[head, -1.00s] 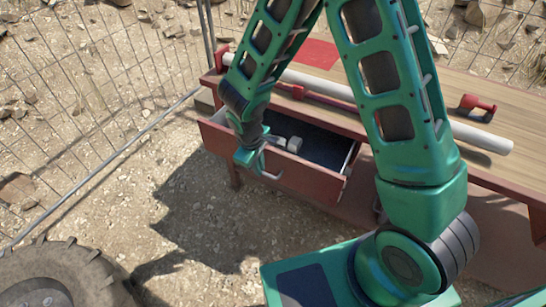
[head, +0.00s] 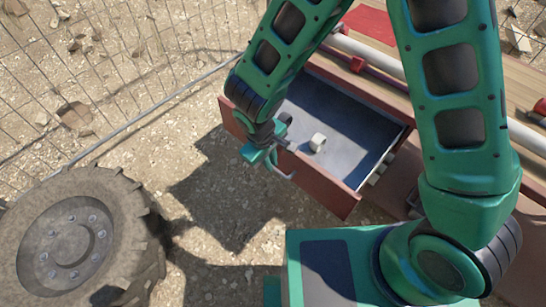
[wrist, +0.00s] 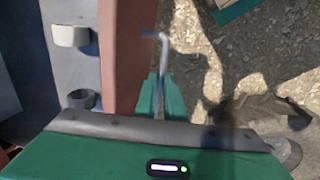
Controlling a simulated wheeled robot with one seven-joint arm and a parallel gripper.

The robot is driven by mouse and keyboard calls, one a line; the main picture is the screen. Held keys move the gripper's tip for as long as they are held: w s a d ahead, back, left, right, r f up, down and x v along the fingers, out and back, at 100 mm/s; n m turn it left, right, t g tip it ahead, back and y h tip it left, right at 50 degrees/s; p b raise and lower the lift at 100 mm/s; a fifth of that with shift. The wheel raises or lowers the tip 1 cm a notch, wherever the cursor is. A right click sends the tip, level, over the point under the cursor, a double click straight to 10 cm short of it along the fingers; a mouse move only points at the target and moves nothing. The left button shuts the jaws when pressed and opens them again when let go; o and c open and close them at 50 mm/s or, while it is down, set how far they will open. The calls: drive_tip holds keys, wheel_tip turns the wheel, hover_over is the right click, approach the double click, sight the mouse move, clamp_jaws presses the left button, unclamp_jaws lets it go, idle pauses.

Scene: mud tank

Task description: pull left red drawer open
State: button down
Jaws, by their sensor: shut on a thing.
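The left red drawer (head: 318,186) stands well out from the workbench, with its dark blue-grey inside showing. Its metal bar handle (head: 287,173) is on the red front panel. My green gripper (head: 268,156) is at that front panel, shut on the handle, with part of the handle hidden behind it. In the wrist view my gripper (wrist: 160,98) is beside the red drawer front (wrist: 122,60), and the handle (wrist: 162,55) runs to its fingers.
The wooden workbench top (head: 470,90) carries a pale pipe (head: 375,55) and red clamps. A wire fence (head: 130,70) stands at the left and back. A large tyre (head: 80,240) is at the lower left. Bare gravel lies in front of the drawer.

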drive_tip(key=shift+w, duration=0.1)
drive_tip(key=c, duration=1.8)
unclamp_jaws()
drive_tip(key=shift+c, duration=0.2)
drive_tip(key=shift+r, duration=0.1)
wheel_tip(320, 180, up, 10)
drive_tip(key=s+a, duration=0.1)
drive_tip(key=shift+s+a+r, duration=0.2)
drive_tip(key=shift+r, duration=0.05)
